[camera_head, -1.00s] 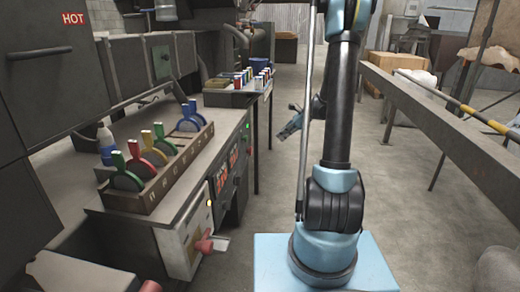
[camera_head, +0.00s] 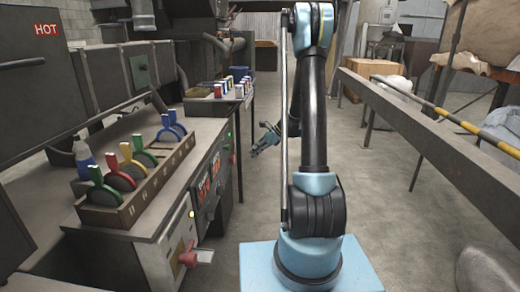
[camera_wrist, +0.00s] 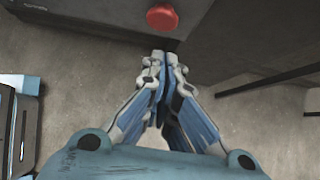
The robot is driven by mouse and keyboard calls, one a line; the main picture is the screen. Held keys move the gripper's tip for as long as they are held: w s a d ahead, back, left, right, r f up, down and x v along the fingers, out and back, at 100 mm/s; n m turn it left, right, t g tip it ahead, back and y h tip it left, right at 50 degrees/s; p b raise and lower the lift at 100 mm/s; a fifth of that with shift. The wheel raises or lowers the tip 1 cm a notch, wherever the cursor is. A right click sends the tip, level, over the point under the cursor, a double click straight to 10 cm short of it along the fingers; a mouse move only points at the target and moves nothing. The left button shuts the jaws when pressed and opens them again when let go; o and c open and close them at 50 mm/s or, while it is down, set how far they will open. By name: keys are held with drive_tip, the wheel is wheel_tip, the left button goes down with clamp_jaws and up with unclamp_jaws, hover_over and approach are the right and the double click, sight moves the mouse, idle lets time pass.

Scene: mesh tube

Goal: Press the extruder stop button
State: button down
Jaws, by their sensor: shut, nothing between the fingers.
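A round red button (camera_wrist: 162,18) sticks out from a dark panel at the top of the wrist view. My gripper (camera_wrist: 160,58) points toward it with its fingertips together and empty. The fingertips show just below the button in that picture, apart from it. In the head view my gripper (camera_head: 265,140) hangs low, right of the control bench's dark front (camera_head: 213,180). I cannot pick out the same red button for certain in the head view.
The bench carries a rack of coloured levers (camera_head: 137,180) and a red-knobbed handle (camera_head: 188,257) on its front. A small table (camera_head: 222,104) stands farther back. A long metal rail (camera_head: 430,125) runs along the right. Open floor lies between.

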drive_tip(key=w+a+f, duration=0.1)
drive_tip(key=a+f, duration=0.1)
drive_tip(key=a, duration=0.4)
drive_tip(key=shift+a+f, duration=0.15)
drive_tip(key=shift+f, duration=0.05)
drive_tip(key=shift+w+a, duration=0.1)
drive_tip(key=shift+w, duration=0.05)
drive_tip(key=shift+w+a, duration=0.15)
drive_tip(key=shift+a, duration=0.6)
drive_tip(key=shift+d, duration=0.1)
drive_tip(key=d+f+v, duration=0.2)
drive_tip(key=v, duration=1)
drive_tip(key=shift+d+r, duration=0.2)
drive_tip(key=shift+r, duration=0.1)
drive_tip(key=shift+s, duration=0.2)
